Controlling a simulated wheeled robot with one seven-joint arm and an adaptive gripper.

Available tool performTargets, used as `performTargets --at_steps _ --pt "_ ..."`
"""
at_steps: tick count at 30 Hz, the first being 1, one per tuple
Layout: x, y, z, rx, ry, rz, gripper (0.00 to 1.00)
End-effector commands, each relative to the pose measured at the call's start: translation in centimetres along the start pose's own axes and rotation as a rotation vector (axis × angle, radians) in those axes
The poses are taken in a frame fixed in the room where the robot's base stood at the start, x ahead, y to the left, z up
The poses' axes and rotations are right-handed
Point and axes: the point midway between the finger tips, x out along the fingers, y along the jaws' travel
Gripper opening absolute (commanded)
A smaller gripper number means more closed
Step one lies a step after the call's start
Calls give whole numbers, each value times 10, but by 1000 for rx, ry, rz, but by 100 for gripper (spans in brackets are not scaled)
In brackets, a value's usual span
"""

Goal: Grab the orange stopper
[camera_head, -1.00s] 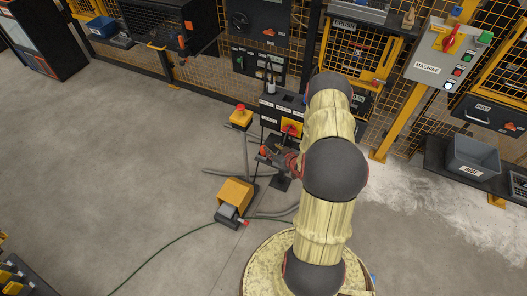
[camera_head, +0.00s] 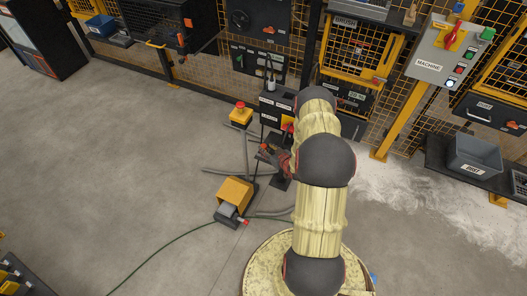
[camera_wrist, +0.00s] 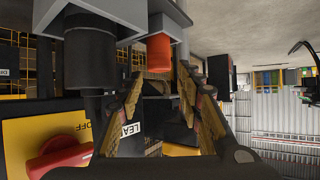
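In the wrist view, an orange cylindrical stopper (camera_wrist: 158,52) hangs from a grey part at the top centre of the upturned picture. My gripper (camera_wrist: 158,82) is open, with its two worn yellow-and-black fingers apart. The stopper shows in the gap near the fingertips, slightly beyond them. I cannot tell whether either finger touches it. In the head view, my gripper (camera_head: 271,153) is small and partly hidden by my arm, beside the black labelled stand; the stopper cannot be clearly told there.
In the wrist view, a black cylinder (camera_wrist: 90,55) stands close left of the stopper, and a red knob (camera_wrist: 58,155) on a yellow plate is lower left. In the head view, a yellow pedal box (camera_head: 235,195) and a yellow button box (camera_head: 241,114) stand on the floor.

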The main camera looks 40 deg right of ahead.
Motion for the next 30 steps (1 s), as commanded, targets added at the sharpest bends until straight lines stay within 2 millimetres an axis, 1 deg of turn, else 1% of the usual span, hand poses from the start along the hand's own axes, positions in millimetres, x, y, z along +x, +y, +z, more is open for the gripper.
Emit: performTargets --at_steps 1,3,6,9,14,30 --pt "9 0 3 -1 1 -2 36" --pt "20 1 4 -1 0 -1 36" --pt "32 1 4 0 0 -1 36" --pt "36 1 3 0 0 -1 36" --pt "35 1 2 0 0 0 36" --pt "35 1 2 0 0 0 5"
